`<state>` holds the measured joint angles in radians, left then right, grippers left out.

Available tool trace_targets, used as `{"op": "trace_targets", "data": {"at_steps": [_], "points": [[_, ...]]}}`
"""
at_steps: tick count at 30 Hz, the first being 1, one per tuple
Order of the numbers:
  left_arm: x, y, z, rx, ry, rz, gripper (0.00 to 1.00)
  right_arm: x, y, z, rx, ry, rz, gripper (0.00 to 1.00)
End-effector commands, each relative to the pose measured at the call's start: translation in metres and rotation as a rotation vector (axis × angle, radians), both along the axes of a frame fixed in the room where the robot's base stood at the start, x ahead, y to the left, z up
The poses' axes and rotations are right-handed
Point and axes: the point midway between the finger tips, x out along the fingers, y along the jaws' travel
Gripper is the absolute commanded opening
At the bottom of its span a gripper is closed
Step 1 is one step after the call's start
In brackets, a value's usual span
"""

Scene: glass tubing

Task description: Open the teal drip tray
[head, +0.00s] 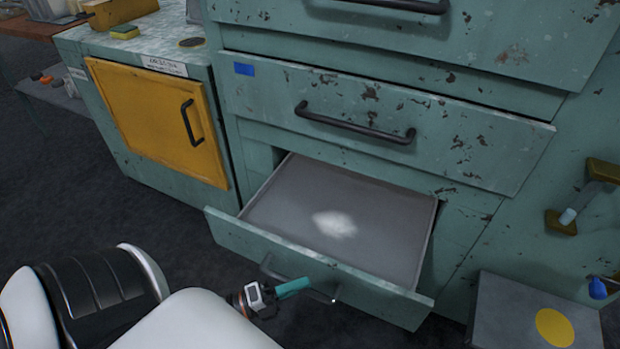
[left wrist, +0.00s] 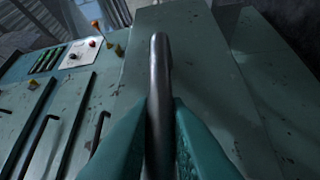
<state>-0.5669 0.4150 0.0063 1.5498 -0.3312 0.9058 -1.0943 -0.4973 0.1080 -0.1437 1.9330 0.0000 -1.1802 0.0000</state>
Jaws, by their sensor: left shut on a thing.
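The teal drip tray (head: 320,262) is the lowest drawer of the worn teal cabinet. It stands pulled out, showing its grey inside with a white patch on the floor. Its dark bar handle (head: 268,266) is on the front panel, partly hidden by my gripper. My left gripper (head: 300,286) is at that handle, with teal fingers. In the left wrist view, the fingers (left wrist: 158,135) are shut on the handle bar (left wrist: 159,75), one on each side. My right gripper is not in view.
A shut drawer with a dark handle (head: 355,122) is above the tray. A yellow door (head: 160,120) is to the left. A grey box with a yellow disc (head: 554,328) stands on the floor at right. Dark floor lies in front of the cabinets.

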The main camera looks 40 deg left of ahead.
Motion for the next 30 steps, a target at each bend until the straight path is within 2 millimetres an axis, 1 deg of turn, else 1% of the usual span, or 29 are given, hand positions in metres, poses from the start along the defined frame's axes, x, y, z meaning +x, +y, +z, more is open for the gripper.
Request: {"op": "trace_targets", "data": {"at_steps": [1,3,6,9,12,18,28,29,30], "points": [[-0.015,-0.004,0.001,-0.001,0.009,0.0,0.0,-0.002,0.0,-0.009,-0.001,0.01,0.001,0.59],[-0.031,-0.007,0.001,-0.001,0.009,0.0,0.0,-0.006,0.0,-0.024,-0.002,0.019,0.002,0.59],[-0.051,-0.012,0.001,-0.002,0.007,0.001,0.0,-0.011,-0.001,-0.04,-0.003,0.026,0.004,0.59],[-0.067,-0.016,0.0,0.0,0.005,0.0,0.0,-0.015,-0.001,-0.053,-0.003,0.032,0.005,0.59],[-0.078,-0.019,0.0,0.001,0.004,-0.001,0.0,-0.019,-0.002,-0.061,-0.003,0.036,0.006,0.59],[-0.088,-0.021,-0.001,0.002,0.003,-0.002,0.0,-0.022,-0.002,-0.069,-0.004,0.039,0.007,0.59],[-0.089,-0.022,-0.001,0.001,0.002,-0.002,0.0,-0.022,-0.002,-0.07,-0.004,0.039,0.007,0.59],[-0.089,-0.022,-0.001,0.002,0.003,-0.002,0.16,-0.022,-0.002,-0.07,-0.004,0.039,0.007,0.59],[-0.089,-0.021,-0.001,0.002,0.003,-0.002,0.23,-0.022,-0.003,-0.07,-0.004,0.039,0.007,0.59]]}}
